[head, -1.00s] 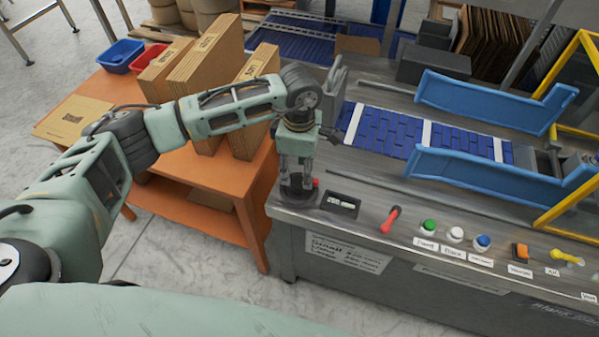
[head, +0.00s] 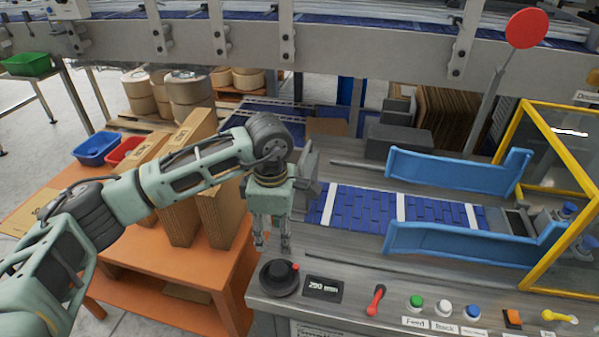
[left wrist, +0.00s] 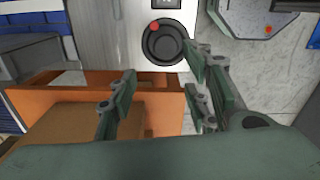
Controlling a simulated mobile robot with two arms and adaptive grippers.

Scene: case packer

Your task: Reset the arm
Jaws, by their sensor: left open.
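My left gripper (head: 272,240) points down in the head view, above and a little behind the black dial (head: 279,278) at the near left corner of the machine top. It is apart from the dial. In the left wrist view its fingers (left wrist: 160,98) are spread with nothing between them, and the dial with its red mark (left wrist: 165,43) lies beyond them. The display (head: 323,289) beside the dial reads what looks like 290 mm. My right gripper is in neither view.
An orange table (head: 200,262) with upright cardboard pieces (head: 183,215) stands left of the machine. Blue (head: 97,148) and red bins sit at its back. Blue guide rails (head: 455,171) flank the conveyor belt (head: 365,208). A red lever (head: 375,300) and several buttons line the front edge.

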